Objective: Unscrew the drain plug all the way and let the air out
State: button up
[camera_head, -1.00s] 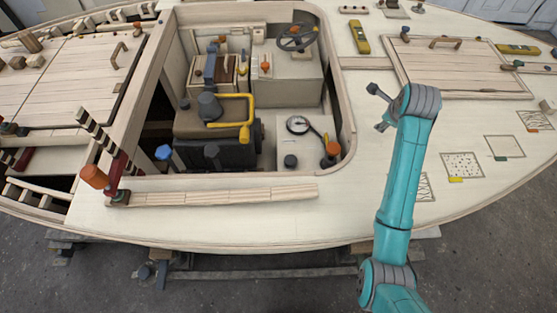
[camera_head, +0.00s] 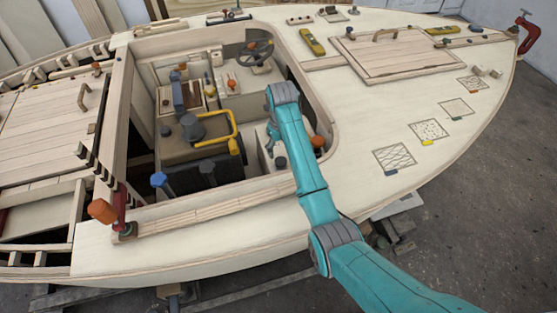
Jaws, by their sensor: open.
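My gripper (camera_head: 271,133) is over the right part of the cockpit opening, beneath the grey wrist of my teal arm. It looks small and dark, open, with nothing seen between its fingers. I cannot surely tell which part is the drain plug. A dark round knob (camera_head: 281,162) sits on the pale floor panel just below and right of my gripper, apart from it in the picture. A blue-headed knob (camera_head: 158,180) stands by the cockpit's near left edge. An orange knob (camera_head: 318,142) shows just right of my arm. My arm hides part of the panel between them.
A dark engine block (camera_head: 203,168) with a yellow bent handle (camera_head: 233,122) is left of my gripper. The cockpit's rim (camera_head: 215,203) surrounds the opening. A steering wheel (camera_head: 258,52) is at the back.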

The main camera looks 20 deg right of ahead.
aim_at(282, 161)
notch_tip(282, 161, down, 7)
jog(key=shift+d+r, duration=0.1)
dwell(0.3)
jog(key=c, duration=1.1)
